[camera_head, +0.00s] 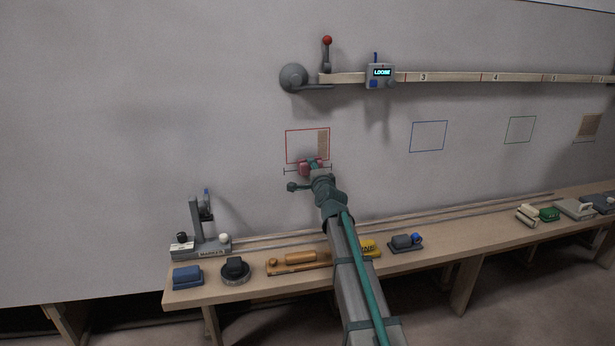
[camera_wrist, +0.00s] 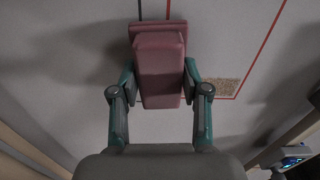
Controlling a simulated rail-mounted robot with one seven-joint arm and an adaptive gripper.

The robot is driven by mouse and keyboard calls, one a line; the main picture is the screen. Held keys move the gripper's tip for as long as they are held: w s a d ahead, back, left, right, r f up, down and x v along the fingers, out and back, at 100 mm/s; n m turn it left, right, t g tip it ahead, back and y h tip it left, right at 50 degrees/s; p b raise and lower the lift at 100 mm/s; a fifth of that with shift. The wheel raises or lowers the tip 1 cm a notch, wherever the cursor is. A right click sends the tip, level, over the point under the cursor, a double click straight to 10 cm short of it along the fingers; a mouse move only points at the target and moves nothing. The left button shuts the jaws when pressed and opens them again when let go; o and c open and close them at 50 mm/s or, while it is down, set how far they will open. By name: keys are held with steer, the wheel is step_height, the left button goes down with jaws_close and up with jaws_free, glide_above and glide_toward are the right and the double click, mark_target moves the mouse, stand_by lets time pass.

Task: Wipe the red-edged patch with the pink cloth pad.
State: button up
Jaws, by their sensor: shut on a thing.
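The red-edged patch (camera_head: 298,143) is a square outline on the pale wall. A brown, speckled strip (camera_head: 323,143) lies along its right side; the left part looks clean. In the wrist view, brown residue (camera_wrist: 222,87) shows beside a red line. My gripper (camera_head: 314,169) is at the patch's lower edge, shut on the pink cloth pad (camera_head: 304,168). In the wrist view, the pad (camera_wrist: 160,72) sits between both fingers of my gripper (camera_wrist: 160,85). Whether the pad touches the wall is unclear.
A bench (camera_head: 240,291) runs below, holding a blue block (camera_head: 187,276), a dark round tool (camera_head: 235,270), a wooden-handled tool (camera_head: 300,259) and other tools. A rail (camera_head: 450,77) with a box reading LOOSE (camera_head: 381,74) is above. Blue (camera_head: 429,137) and green (camera_head: 520,130) outlines are right.

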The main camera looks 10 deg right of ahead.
steer(key=shift+d+b, duration=0.6)
steer(key=shift+d, duration=0.3)
steer(key=shift+r, duration=0.1)
steer(key=shift+w, duration=0.65)
steer(key=shift+w+r+p, duration=0.2)
steer(key=shift+r+p, duration=6.25)
steer(key=shift+r, duration=0.15)
steer(key=shift+s+f+b, duration=0.2)
steer(key=shift+f+b, duration=5.3)
steer(key=shift+f, duration=1.3)
